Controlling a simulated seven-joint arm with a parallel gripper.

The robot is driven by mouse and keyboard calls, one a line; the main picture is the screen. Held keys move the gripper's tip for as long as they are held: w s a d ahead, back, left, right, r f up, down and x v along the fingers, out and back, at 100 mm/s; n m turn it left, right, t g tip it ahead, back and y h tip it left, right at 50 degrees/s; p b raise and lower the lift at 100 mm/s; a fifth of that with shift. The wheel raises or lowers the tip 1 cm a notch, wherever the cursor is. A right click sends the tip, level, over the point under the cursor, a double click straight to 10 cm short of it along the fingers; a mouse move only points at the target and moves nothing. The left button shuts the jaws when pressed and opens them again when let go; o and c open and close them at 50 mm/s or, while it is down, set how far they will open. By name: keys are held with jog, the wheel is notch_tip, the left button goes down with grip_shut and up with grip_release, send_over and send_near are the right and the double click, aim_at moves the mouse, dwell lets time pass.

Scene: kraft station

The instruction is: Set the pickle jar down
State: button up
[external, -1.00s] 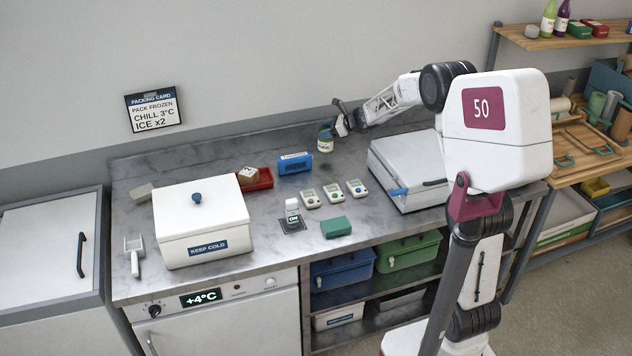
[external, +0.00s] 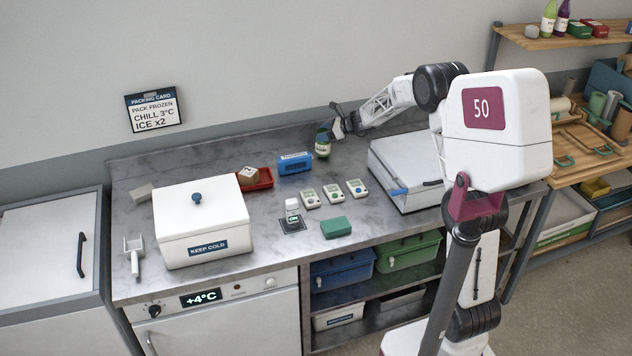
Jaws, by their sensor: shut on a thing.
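The pickle jar (external: 322,147) is a small jar with a green body and a pale label, upright near the back of the grey counter (external: 345,180). My gripper (external: 331,130) reaches in from the right and is shut on the jar near its top. The fingers are small here and partly hide the jar's upper end. I cannot tell whether the jar's base touches the counter.
A blue box (external: 295,163) and a red tray (external: 263,180) stand left of the jar. A grey-white case (external: 412,165) is to its right. Several small white devices (external: 333,194) lie in front. A white cold box (external: 200,225) stands farther left.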

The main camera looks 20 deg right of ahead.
jog(key=shift+f, duration=0.5)
jog(key=shift+f, duration=0.15)
jog(key=o, duration=1.2)
jog(key=shift+o, duration=0.2)
jog(key=shift+s+d+r, duration=0.25)
jog(key=shift+d+r, duration=0.1)
jog(key=shift+d, duration=0.1)
jog(key=v, duration=1.1)
jog(key=shift+a, duration=0.1)
